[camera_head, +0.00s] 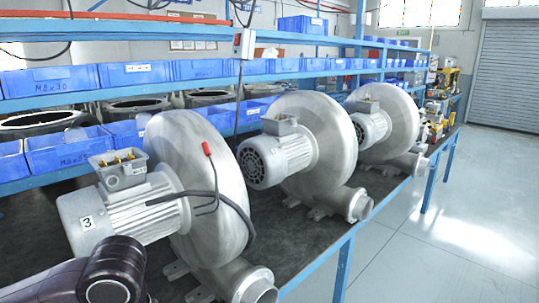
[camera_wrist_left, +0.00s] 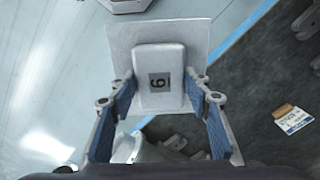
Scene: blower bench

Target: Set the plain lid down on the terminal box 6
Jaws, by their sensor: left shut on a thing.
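In the left wrist view a pale grey square lid (camera_wrist_left: 192,37) with a raised block in its middle carries a small dark label that reads like a 6. My left gripper (camera_wrist_left: 158,84) is shut on this block, with blue-padded fingers on either side. In the head view an open terminal box (camera_head: 118,168) with brass terminals sits on the nearest motor, labelled 3. The other motors carry a middle terminal box (camera_head: 281,122) and a far terminal box (camera_head: 367,105). I cannot tell which box is number 6. My left gripper is outside the head view.
Three large grey blowers stand in a row on a dark bench (camera_head: 300,235) with a blue edge. A black cable (camera_head: 215,195) hangs over the nearest blower. Blue bins (camera_head: 50,80) line the shelves behind. A tag (camera_wrist_left: 294,121) lies on the bench. Open floor (camera_head: 440,240) is at right.

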